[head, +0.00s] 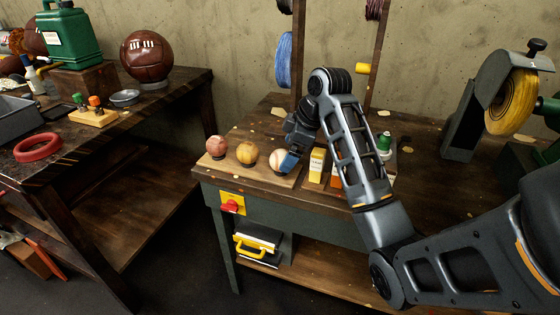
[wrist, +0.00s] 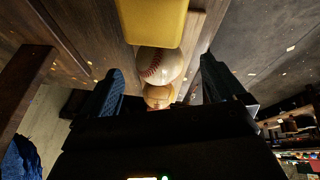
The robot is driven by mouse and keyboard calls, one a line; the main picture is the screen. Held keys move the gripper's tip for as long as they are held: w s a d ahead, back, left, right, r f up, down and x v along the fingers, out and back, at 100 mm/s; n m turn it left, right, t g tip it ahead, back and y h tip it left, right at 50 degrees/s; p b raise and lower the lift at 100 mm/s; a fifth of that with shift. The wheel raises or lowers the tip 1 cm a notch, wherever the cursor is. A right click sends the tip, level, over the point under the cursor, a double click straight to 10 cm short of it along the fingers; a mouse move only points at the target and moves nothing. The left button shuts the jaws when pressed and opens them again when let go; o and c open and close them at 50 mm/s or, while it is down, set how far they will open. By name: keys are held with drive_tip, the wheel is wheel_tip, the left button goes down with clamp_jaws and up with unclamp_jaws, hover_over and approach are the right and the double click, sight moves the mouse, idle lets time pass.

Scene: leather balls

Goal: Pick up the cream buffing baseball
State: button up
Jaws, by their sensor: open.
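The cream baseball (head: 278,160) with red stitching stands at the right end of a row of three balls on a wooden board (head: 262,179). My gripper (head: 291,161) is at its right side in the head view, partly covering it. In the wrist view, the same baseball (wrist: 159,66) shows between my two open fingers (wrist: 162,78), with a visible gap on each side. I cannot tell how far the fingers reach around it. Nothing is held.
A tan ball (head: 247,153) and a reddish ball (head: 216,146) stand left of the baseball. A yellow-and-white box (head: 317,165) stands close on its right; a yellow box face (wrist: 152,22) fills the wrist view's top. A green-capped bottle (head: 384,143) is farther right.

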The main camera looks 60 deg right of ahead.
sight(286, 153)
drive_tip(key=x, duration=0.5)
drive_tip(key=shift+w+r, duration=0.1)
drive_tip(key=shift+w, duration=0.05)
drive_tip(key=shift+c, duration=0.2)
drive_tip(key=shift+a, duration=0.1)
drive_tip(key=c, duration=0.9)
